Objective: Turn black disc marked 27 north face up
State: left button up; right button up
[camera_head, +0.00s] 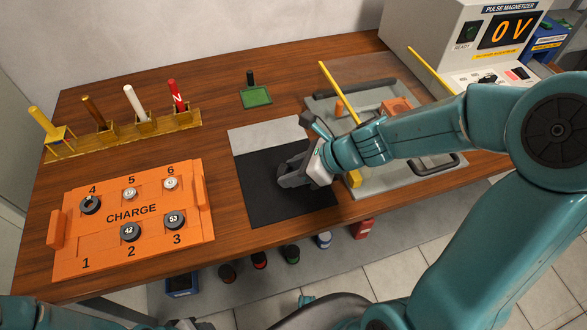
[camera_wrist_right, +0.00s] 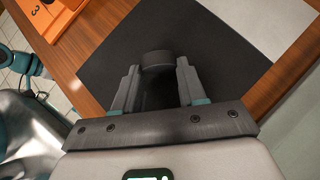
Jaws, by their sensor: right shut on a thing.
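My right gripper (camera_head: 284,180) is low over the black mat (camera_head: 262,205) and is shut on a dark disc. In the right wrist view the dark disc (camera_wrist_right: 158,62) sits between the two fingertips (camera_wrist_right: 158,70), with its edge towards me. No number or face marking on it can be read, so I cannot tell which face is up. In the head view the fingers hide the disc. I cannot tell whether it touches the mat. Only a small piece of what looks like my left gripper (camera_head: 195,325) shows at the bottom edge, its fingers not clear.
The orange CHARGE tray (camera_head: 105,240) at left holds several discs, and spot 1 is empty. A wooden rack (camera_head: 130,135) holds coloured markers behind it. A grey tray (camera_head: 320,103) with tools lies right of the mat, under my right arm. The pulse magnetizer (camera_head: 465,40) reads 0 V.

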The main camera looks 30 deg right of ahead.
jog(key=shift+f, duration=0.2)
dwell(0.7)
jog(key=o, duration=1.2)
jog(key=c, duration=0.5)
notch_tip(320, 180, up, 5)
jog(key=p, duration=0.4)
jog(key=shift+f, duration=0.15)
jog(key=shift+f, duration=0.1)
jog(key=o, duration=0.6)
